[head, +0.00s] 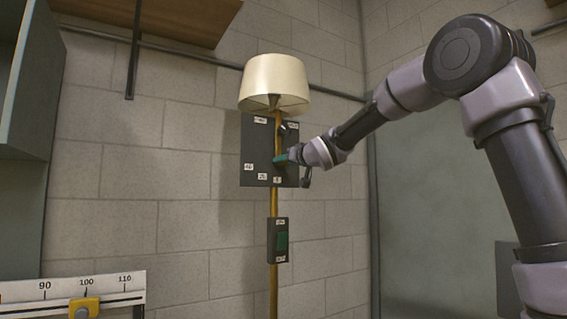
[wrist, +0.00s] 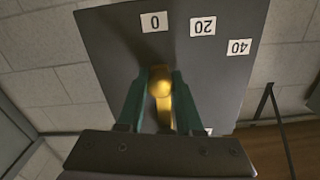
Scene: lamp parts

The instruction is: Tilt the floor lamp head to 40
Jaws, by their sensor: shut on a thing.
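The floor lamp has a cream shade (head: 273,83) on a thin brass pole (head: 274,208). A dark grey panel (head: 255,145) with small white labels is on the pole below the shade. My gripper (head: 279,160) is at the panel's front. In the wrist view its two green fingers (wrist: 160,80) are shut on a brass knob (wrist: 160,88) in front of the panel. The labels 0 (wrist: 154,22), 20 (wrist: 203,27) and 40 (wrist: 239,47) show near the panel's edge. I cannot tell which label the knob points to.
A small switch box (head: 278,240) is on the pole lower down. A scale (head: 113,285) with a yellow slider (head: 84,307) near 100 is at lower left. A brick wall (head: 120,205) stands behind. A wooden shelf (head: 165,15) is above, and a grey cabinet (head: 30,80) is at left.

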